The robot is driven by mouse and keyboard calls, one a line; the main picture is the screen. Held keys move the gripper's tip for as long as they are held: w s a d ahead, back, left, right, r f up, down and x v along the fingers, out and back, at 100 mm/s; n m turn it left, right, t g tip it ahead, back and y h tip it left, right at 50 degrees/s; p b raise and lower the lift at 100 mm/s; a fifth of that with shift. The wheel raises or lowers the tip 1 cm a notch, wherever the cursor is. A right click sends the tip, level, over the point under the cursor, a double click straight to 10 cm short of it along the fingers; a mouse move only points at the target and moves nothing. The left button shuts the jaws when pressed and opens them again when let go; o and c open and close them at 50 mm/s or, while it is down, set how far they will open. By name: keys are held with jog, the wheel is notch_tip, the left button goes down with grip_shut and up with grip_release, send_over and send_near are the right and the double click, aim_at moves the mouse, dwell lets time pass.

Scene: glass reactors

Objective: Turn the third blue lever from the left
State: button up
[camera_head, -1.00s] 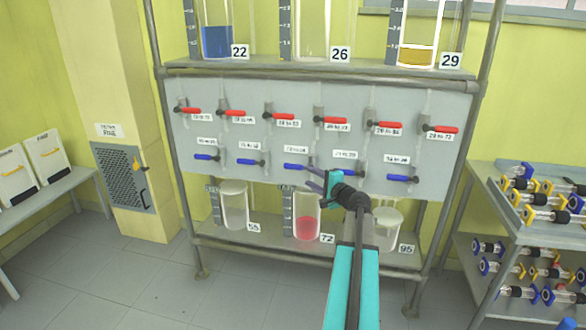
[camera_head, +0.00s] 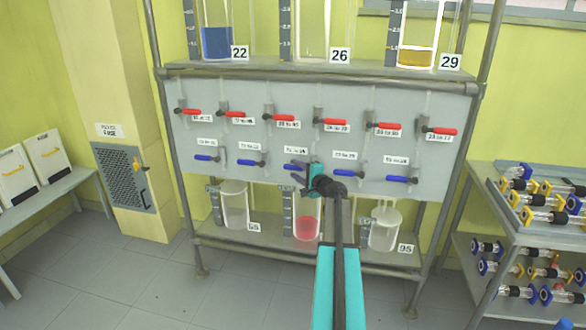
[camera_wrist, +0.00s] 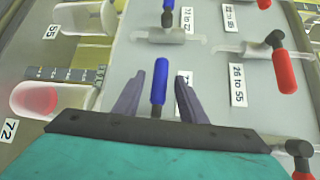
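The third blue lever from the left (camera_head: 293,167) is on the grey panel (camera_head: 225,182), its handle pointing left in the head view. My gripper (camera_head: 302,181) is in front of the panel at this lever and hides part of it. In the wrist view, a blue lever (camera_wrist: 159,82) lies between the two grey fingers of my gripper (camera_wrist: 158,97). The fingers are spread, with a gap on each side of the handle. Other blue levers, the first (camera_head: 206,158), second (camera_head: 247,162), fourth (camera_head: 346,173) and last (camera_head: 398,179), sit in the same row.
A row of red levers (camera_head: 333,122) runs above the blue ones. A vessel with red liquid (camera_head: 306,228), labelled 72, stands on the shelf below. Vessel 95 (camera_head: 384,232) is to its right. A side rack (camera_head: 490,172) with glass parts stands at the right.

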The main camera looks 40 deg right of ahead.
jog(key=shift+x, duration=1.45)
grip_shut()
